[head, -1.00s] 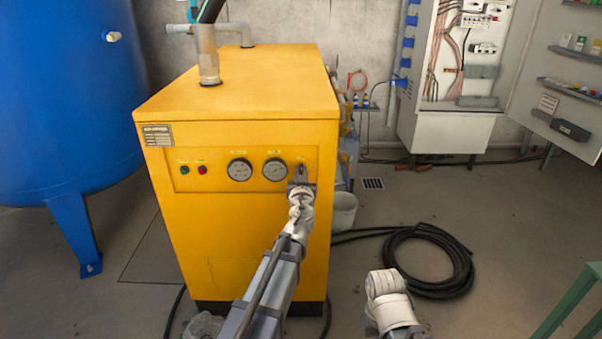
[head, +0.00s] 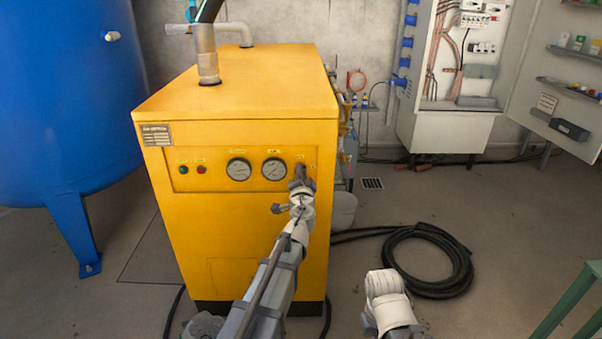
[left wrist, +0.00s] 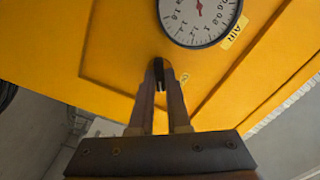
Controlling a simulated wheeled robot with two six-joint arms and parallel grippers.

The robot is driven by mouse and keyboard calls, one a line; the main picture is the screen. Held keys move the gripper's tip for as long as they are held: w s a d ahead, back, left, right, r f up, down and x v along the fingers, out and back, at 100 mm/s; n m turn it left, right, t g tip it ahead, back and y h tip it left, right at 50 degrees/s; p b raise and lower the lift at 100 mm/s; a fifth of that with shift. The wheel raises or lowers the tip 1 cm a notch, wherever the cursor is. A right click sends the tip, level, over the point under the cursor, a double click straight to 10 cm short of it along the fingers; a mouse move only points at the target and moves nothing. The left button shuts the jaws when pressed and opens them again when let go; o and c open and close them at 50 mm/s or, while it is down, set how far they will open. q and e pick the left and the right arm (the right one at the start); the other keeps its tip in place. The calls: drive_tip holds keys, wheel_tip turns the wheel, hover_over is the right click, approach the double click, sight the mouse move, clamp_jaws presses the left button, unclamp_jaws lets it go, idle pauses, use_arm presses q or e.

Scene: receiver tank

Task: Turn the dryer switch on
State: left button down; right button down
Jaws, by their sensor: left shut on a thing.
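The dryer is the yellow cabinet (head: 235,235) with a recessed control panel (head: 219,181) on its front. The dryer switch (left wrist: 159,72) is a small dark knob at the panel's right end, seen between my left fingertips in the left wrist view. My left gripper (head: 303,171) reaches up to the panel and is shut on the switch. In the left wrist view its two fingers (left wrist: 160,75) close on the knob from both sides, and the panel appears tilted. In the head view the gripper mostly hides the switch. My right gripper does not show; only part of my right arm does.
Two round gauges, the left one (head: 239,169) and the right one (head: 274,169), sit left of the switch. A green light (head: 183,170) and a red light (head: 201,170) are further left. A blue tank (head: 65,100) stands left. A black hose coil (head: 428,258) lies on the floor right.

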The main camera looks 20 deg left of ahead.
use_arm(q)
drive_tip(key=m, duration=0.6)
drive_tip(key=shift+f, duration=0.1)
drive_tip(key=shift+m, duration=0.3)
idle(0.4)
drive_tip(key=c, duration=0.9)
unclamp_jaws()
drive_tip(key=v, duration=0.7)
drive_tip(key=shift+s+d, duration=0.15)
drive_tip(key=shift+s, duration=0.25)
